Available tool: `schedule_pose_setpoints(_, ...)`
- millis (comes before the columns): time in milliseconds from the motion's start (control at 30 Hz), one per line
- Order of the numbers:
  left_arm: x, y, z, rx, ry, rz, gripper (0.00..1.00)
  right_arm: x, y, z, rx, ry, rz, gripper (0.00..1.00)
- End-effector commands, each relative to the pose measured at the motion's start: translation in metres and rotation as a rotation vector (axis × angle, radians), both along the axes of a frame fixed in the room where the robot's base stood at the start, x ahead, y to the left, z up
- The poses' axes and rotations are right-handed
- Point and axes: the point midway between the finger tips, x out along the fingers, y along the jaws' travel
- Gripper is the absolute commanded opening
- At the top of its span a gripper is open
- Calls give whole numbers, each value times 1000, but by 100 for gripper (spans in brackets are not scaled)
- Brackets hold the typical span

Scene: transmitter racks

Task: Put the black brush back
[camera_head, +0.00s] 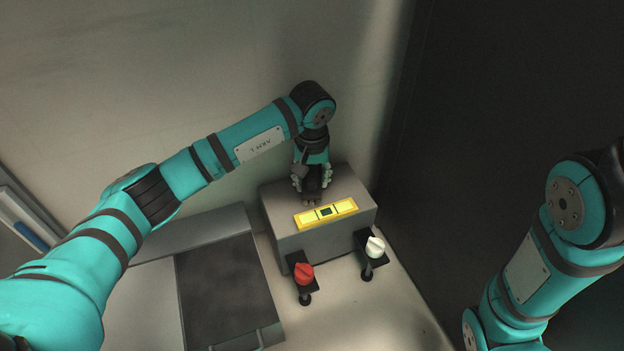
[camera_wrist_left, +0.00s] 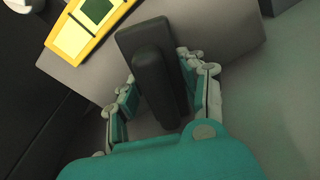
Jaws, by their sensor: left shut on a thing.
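The black brush (camera_wrist_left: 155,60) is a dark block with a rounded bar along it. In the left wrist view it sits between the fingers of my left gripper (camera_wrist_left: 163,95), which is shut on it. In the head view my left gripper (camera_head: 312,180) points down over the top of a grey box (camera_head: 348,190). The brush is mostly hidden there by the fingers. Whether it touches the box top is not clear. My right arm shows at the right edge, but its gripper is out of view.
A yellow-framed panel with a green centre (camera_head: 326,213) lies on the box's front edge. A red knob-like piece (camera_head: 304,272) and a white one (camera_head: 375,247) sit on black brackets in front. A dark grey panel (camera_head: 222,290) lies left of the box. A dark wall stands right.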

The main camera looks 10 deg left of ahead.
Motion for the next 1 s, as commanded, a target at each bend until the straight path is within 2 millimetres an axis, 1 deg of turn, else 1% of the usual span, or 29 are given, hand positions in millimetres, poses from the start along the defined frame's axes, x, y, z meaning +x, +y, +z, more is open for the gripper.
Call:
schedule_pose_setpoints(100,0,0,-3,0,0,0,15,0,0,-1,0,-1,0,65)
schedule_pose_setpoints(133,0,0,-3,0,0,0,42,0,0,-1,0,-1,0,65)
schedule_pose_setpoints(300,0,0,-3,0,0,1,64,0,0,-1,0,-1,0,65)
schedule_pose_setpoints(533,0,0,-3,0,0,0,64,0,0,-1,0,-1,0,65)
schedule_pose_setpoints(633,0,0,1,0,0,0,64,0,0,2,0,-1,0,65)
schedule_pose_setpoints(767,-1,0,20,0,-1,0,64,0,0,17,0,0,-1,65)
schedule_pose_setpoints(1000,-7,-1,72,1,-3,-1,64,0,0,57,0,0,-1,65)
